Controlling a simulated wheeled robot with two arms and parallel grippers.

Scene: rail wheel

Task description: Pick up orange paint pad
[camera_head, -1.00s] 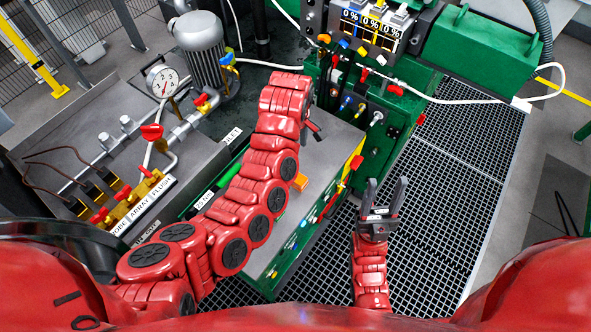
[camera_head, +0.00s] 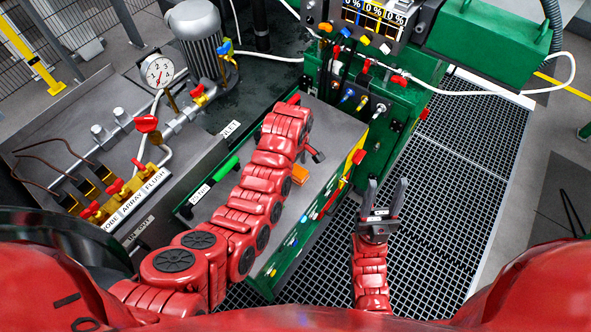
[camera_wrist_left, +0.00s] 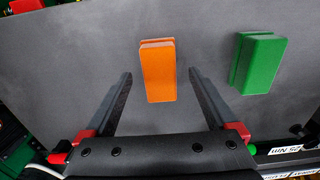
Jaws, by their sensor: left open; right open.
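The orange paint pad (camera_head: 300,175) lies on the grey bench top (camera_head: 330,133), partly hidden by my left arm in the head view. In the left wrist view the orange pad (camera_wrist_left: 158,72) shows whole, between the lines of the two fingers. My left gripper (camera_head: 315,154) is over the bench beside the pad, mostly hidden by its own arm. In the left wrist view its fingers (camera_wrist_left: 160,76) are apart with nothing held; I cannot tell the height left above the pad. My right gripper (camera_head: 387,186) is open and empty above the floor grating.
A green pad (camera_wrist_left: 258,62) lies right of the orange one in the left wrist view. A green cabinet (camera_head: 385,105) with coloured knobs and cables stands at the bench's back. A gauge (camera_head: 157,70) and pipework with red valves stand left. Floor grating (camera_head: 455,175) is open at right.

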